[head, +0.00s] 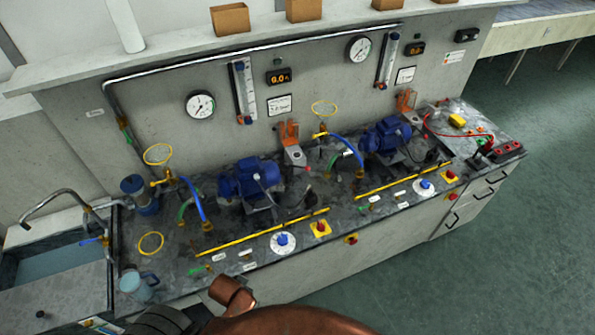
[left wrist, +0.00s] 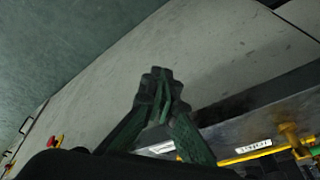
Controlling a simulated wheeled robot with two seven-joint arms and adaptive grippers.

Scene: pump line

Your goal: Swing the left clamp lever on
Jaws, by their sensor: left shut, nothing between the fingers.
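In the head view, the left clamp is an orange upright bracket (head: 289,133) with a grey body (head: 295,156), standing behind the left blue pump (head: 249,177). A small red tip (head: 307,168) shows at its front; I cannot make out the lever's exact position. A similar orange clamp (head: 405,101) stands by the right pump (head: 387,134). My left gripper (left wrist: 161,84) shows in the left wrist view with its green-grey fingers together, empty, in front of the bench's pale front panel, apart from both clamps. My right gripper is not in view.
Yellow rails (head: 262,232) run along the bench's front, with a white dial (head: 283,242) and a red button on a yellow plate (head: 320,228). Blue hoses (head: 193,199) and yellow ring handles (head: 158,154) rise around the pumps. A jug (head: 138,285) stands at the front left.

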